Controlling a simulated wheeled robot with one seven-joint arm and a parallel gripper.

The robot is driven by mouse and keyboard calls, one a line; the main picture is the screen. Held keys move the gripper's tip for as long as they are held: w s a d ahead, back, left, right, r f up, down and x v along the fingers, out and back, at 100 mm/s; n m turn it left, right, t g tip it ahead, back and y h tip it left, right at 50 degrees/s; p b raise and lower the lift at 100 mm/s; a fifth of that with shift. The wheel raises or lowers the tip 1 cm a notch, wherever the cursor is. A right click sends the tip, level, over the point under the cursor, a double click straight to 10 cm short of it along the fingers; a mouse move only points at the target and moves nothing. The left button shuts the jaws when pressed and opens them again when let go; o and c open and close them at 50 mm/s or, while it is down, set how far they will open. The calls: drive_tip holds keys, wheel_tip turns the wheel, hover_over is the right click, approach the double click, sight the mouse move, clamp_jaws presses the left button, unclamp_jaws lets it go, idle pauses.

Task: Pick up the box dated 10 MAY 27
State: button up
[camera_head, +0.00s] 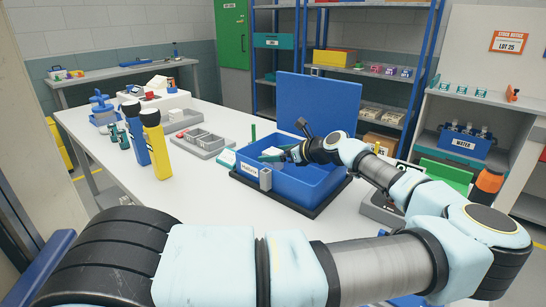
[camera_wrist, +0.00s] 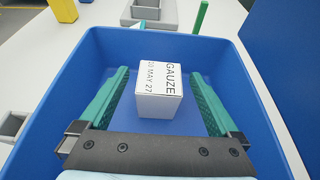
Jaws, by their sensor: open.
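A small white box (camera_wrist: 159,100) reads GAUZE and 10 MAY 27 in the wrist view. It sits inside the open blue bin (camera_wrist: 62,118), near the middle. My gripper (camera_wrist: 160,72) is open, with one green finger on each side of the box and a visible gap on both sides. In the head view my gripper (camera_head: 264,154) reaches into the blue bin (camera_head: 290,190) from the right. The box cannot be clearly made out there, behind my gripper and the bin wall.
The bin's blue lid (camera_head: 318,105) stands raised behind it. A grey tray (camera_head: 205,142) and blue and yellow torches (camera_head: 154,145) stand left of the bin. The white tabletop (camera_head: 190,205) is clear in front.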

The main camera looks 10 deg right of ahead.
drive_tip(key=shift+w+a+f, duration=0.1)
drive_tip(key=c, duration=1.5)
